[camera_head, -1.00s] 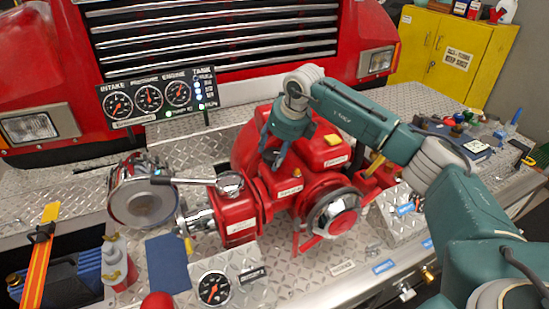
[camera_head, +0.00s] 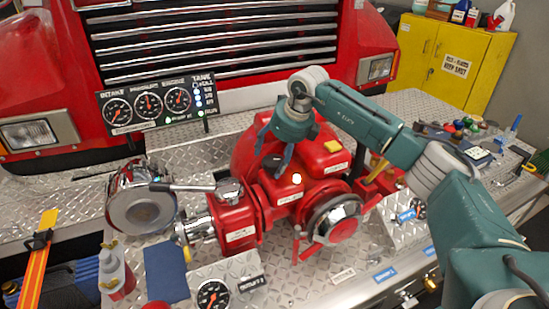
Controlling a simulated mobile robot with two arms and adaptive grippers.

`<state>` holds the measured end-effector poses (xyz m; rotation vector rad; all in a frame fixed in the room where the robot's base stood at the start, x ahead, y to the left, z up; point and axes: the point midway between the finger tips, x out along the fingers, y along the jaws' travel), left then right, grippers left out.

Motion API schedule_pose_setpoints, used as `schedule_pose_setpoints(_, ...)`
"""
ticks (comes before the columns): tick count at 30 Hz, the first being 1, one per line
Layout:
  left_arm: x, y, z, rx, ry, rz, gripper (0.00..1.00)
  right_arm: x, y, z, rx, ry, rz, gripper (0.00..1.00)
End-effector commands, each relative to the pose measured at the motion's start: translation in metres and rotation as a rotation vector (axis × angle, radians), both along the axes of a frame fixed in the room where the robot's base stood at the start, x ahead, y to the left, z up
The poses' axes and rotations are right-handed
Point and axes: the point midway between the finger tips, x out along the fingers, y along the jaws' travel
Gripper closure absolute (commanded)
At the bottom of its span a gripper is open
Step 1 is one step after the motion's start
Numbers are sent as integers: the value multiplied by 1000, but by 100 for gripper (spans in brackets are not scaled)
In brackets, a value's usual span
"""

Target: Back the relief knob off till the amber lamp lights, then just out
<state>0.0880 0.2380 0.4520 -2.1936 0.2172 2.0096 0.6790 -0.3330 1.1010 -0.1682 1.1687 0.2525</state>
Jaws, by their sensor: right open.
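The red pump (camera_head: 240,215) stands on the steel tread-plate bumper. A small lamp (camera_head: 297,179) on its red top housing glows bright, pale yellow-white. A dark knob (camera_head: 272,162) sits on the housing just left of the lamp and is small in view; I take it for the relief knob. My right gripper (camera_head: 274,156) points down over it, its fingers spread around or just above it. I cannot tell whether they touch it. My left gripper is out of view.
A gauge panel (camera_head: 148,107) stands behind at left, with lit tank lights. A chrome lever (camera_head: 183,187), a large chrome cap (camera_head: 140,210) and a red-centred handwheel (camera_head: 338,222) flank the pump. A small gauge (camera_head: 213,296) sits in front. Loose fittings lie at right.

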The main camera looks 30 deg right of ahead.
Motion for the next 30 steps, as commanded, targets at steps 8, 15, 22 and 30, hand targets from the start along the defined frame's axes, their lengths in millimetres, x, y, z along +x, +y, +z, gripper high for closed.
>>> schedule_pose_setpoints(8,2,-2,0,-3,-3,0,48,-19,-7,54,-1,-7,0,30)
schedule_pose_setpoints(15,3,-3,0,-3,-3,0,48,-35,-11,92,0,-6,0,30)
schedule_pose_setpoints(22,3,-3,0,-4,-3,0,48,-40,-13,104,0,-3,0,30)
schedule_pose_setpoints(30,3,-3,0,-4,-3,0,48,-40,-13,104,0,-3,1,30)
